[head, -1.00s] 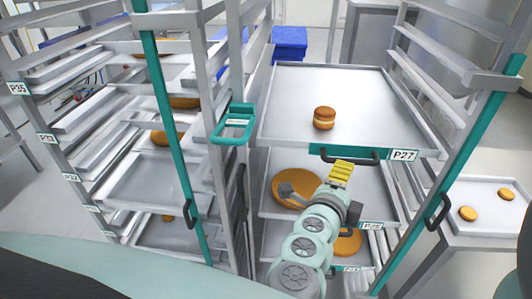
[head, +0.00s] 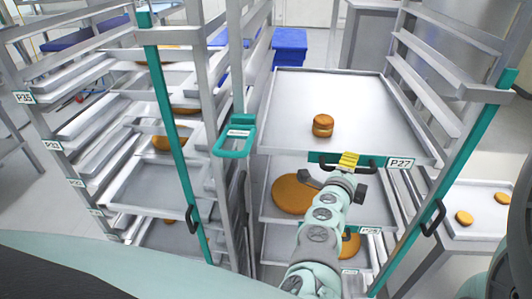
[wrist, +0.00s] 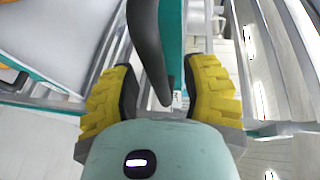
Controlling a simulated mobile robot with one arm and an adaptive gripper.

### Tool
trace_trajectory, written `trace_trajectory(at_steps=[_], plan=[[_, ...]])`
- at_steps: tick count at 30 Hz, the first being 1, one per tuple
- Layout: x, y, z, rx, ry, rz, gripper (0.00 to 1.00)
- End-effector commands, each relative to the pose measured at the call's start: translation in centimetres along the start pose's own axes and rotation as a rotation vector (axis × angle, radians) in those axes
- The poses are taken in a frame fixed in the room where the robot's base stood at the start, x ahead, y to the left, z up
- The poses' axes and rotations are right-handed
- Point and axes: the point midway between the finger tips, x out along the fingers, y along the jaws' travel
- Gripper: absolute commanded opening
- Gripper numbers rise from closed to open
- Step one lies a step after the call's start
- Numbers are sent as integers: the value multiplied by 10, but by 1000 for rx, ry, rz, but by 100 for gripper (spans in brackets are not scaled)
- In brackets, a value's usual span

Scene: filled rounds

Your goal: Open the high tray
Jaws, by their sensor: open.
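The high tray (head: 300,104) is the top grey tray in the right rack, labelled P27, with a filled round (head: 323,125) on it. Its front has a teal plate and a dark bar handle (head: 370,163). My gripper (head: 349,160) is at the handle in the head view. In the wrist view, the dark handle (wrist: 148,50) runs between the yellow fingers of my gripper (wrist: 160,95). The fingers are open, with a gap showing beside the handle. I cannot tell whether either finger touches it.
A lower tray (head: 268,208) with a large round (head: 294,195) is below. The left rack (head: 170,120) holds several trays. A teal latch-like loop (head: 235,140) sticks out left of the high tray. A side table (head: 480,218) with rounds stands at right.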

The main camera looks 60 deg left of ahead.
Motion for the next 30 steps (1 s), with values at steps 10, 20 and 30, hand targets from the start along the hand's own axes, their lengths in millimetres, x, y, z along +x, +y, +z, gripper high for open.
trace_trajectory(at_steps=[10, 20, 30], plan=[[4, 1, -2, 0, 4, 2, 46], [4, 1, -2, 0, 3, 1, 23], [4, 1, -1, 0, 3, 1, 0]])
